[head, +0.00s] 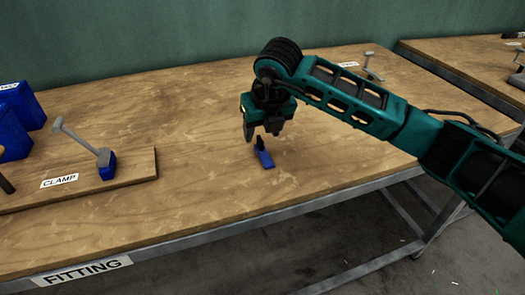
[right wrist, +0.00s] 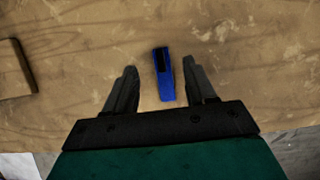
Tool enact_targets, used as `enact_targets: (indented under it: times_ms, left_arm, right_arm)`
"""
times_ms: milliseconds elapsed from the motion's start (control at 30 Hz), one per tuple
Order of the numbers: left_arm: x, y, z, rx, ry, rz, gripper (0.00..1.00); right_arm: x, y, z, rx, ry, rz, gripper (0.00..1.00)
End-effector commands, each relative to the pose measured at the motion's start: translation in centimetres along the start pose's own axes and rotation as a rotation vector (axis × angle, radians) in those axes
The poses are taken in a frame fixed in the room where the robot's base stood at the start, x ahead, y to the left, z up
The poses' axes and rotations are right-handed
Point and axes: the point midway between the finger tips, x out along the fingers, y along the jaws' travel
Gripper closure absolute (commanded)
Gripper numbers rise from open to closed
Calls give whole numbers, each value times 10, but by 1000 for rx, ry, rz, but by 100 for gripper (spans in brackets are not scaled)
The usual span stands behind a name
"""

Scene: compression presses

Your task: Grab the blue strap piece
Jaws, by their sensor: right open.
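The blue strap piece (head: 264,158) lies on the wooden table, a small blue strip with a black part at its far end. My right gripper (head: 262,138) is open and points down just above it in the head view. In the right wrist view the blue strap piece (right wrist: 166,82) lies between the two open fingers of my right gripper (right wrist: 164,80), seen from above, with a gap on each side. I cannot tell how high the fingertips are above it. My left gripper is not in view.
A wooden board with a CLAMP label (head: 60,181) and a grey-handled clamp with a blue block (head: 107,165) stands at the left. Blue bins (head: 22,105) are behind it. The table around the strap is clear.

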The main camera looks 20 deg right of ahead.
Motion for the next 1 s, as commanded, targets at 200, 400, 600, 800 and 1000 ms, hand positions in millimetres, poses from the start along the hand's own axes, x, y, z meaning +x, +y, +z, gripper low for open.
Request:
enact_targets:
  times_ms: [200, 400, 600, 800, 1000]
  left_arm:
    - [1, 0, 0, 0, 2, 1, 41]
    - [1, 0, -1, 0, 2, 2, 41]
    - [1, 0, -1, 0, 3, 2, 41]
    - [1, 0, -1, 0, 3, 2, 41]
    - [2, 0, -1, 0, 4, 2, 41]
  right_arm:
    - [34, -1, -4, 0, 5, 0, 45]
    - [44, -1, -4, -2, 2, 0, 45]
    - [44, -1, -4, -2, 1, 1, 48]
    - [44, -1, -4, -2, 1, 1, 68]
    - [43, -1, -4, -2, 1, 1, 87]
